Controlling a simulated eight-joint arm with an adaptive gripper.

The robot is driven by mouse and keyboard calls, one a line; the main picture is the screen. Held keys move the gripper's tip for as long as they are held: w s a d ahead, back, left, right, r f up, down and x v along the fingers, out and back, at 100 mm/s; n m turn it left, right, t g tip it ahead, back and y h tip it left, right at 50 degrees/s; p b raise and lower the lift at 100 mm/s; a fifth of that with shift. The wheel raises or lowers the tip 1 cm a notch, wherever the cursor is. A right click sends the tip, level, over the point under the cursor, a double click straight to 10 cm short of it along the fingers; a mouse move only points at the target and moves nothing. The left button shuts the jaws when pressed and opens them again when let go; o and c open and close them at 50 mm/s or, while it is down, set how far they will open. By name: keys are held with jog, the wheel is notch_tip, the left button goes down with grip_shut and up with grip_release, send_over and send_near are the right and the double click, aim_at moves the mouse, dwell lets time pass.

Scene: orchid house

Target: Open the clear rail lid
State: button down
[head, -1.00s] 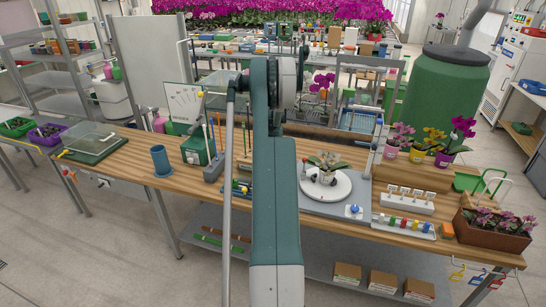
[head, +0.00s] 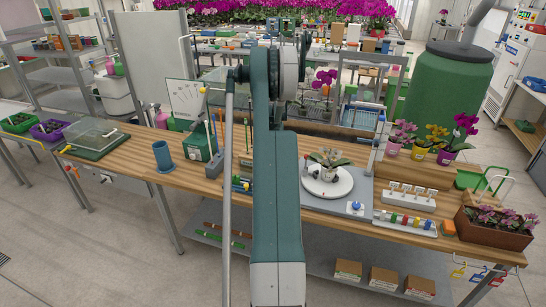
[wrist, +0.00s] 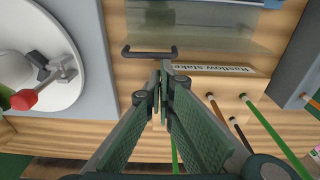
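In the wrist view a clear, see-through panel (wrist: 205,30), which looks like the rail lid, lies across the top of the picture. A dark bar handle (wrist: 138,53) with bent ends stands at its near edge. My gripper (wrist: 161,76) points at this handle, its two fingers close together with no object visible between them. The fingertips overlap the middle of the bar in the picture; I cannot tell whether they touch it. In the head view my own arm hides the gripper and the handle.
A wooden stake block (wrist: 222,88) with upright stakes stands right of my fingers. A white round turntable (wrist: 50,88) with a potted plant is on the left. In the head view a clear box (head: 95,134) sits at the table's left end, and a blue cup (head: 163,156) stands nearby.

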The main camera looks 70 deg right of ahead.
jog(key=shift+a+r+h+b, duration=0.55)
jog(key=shift+a+h, duration=0.1)
jog(key=shift+a, duration=0.2)
jog(key=shift+a+r+h+b, duration=0.45)
jog(key=shift+a+h, duration=0.2)
jog(key=shift+a, duration=0.2)
jog(key=a+r+h+b, duration=0.1)
jog(key=a+h+b, duration=0.2)
jog(key=a, duration=0.4)
jog(key=shift+r+h+b, duration=0.3)
jog(key=shift+b, duration=0.2)
jog(key=shift+d, duration=0.15)
jog(key=d+r+v, duration=0.1)
jog(key=v, duration=0.8)
jog(key=shift+d+r+p, duration=0.25)
jog(key=shift+d+p, duration=0.05)
dwell(0.4)
